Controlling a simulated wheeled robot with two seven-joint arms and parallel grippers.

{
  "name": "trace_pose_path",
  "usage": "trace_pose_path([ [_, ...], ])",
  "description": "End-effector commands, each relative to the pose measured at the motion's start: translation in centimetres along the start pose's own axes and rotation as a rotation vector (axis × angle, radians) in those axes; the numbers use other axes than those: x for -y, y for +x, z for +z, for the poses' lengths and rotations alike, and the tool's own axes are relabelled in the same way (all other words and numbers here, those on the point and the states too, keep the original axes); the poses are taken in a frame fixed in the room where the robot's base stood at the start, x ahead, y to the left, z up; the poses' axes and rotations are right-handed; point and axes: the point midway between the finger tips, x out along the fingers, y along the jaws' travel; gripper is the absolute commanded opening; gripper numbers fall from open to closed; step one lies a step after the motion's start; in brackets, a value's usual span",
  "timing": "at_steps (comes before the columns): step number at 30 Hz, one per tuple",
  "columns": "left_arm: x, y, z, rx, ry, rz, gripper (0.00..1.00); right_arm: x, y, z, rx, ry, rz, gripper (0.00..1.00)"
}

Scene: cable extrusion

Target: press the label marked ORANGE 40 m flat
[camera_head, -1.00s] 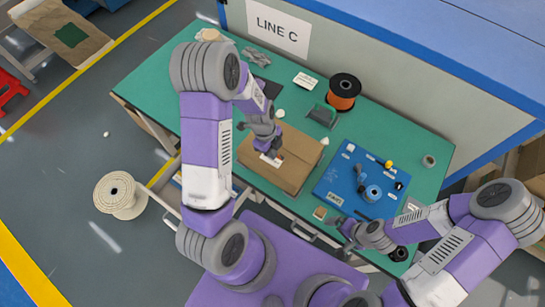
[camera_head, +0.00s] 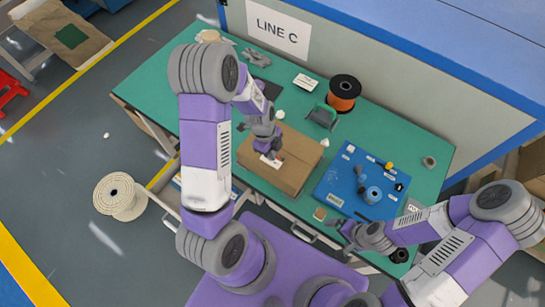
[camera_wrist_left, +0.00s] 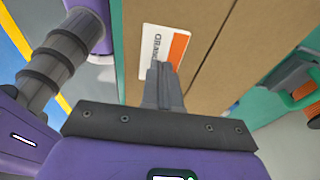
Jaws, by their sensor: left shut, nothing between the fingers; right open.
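The label (camera_wrist_left: 154,42) is white with an orange stripe and print reading "ORANGE", partly covered by my gripper. It lies on the top of a brown cardboard box (camera_head: 295,177). In the head view the label (camera_head: 270,161) shows as a small white patch near the box's left side. The left gripper also shows in the head view (camera_head: 273,154). My right gripper (camera_head: 341,231) is open and empty at the table's front edge.
The box lies on a green table (camera_head: 405,140). A blue mat (camera_head: 333,186) with small items lies to its right. A pale spool (camera_head: 120,196) is on the floor.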

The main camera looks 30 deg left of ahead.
Motion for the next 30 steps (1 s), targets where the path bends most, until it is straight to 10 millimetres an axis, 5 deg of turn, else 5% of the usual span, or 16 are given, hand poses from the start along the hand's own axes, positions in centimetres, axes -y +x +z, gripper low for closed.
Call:
trace_pose_path([
  [16, 0.0, -6.8, -1.4, 0.0, 0.0, -0.002, 0.0, 1.7, -4.4, 0.2, 0.0, 0.0, 0.0, 1.0],
  [30, 0.0, -7.1, -1.4, 0.0, 0.0, -0.001, 0.0, 1.7, -4.5, 0.2, 0.0, 0.0, 0.0, 1.0],
])
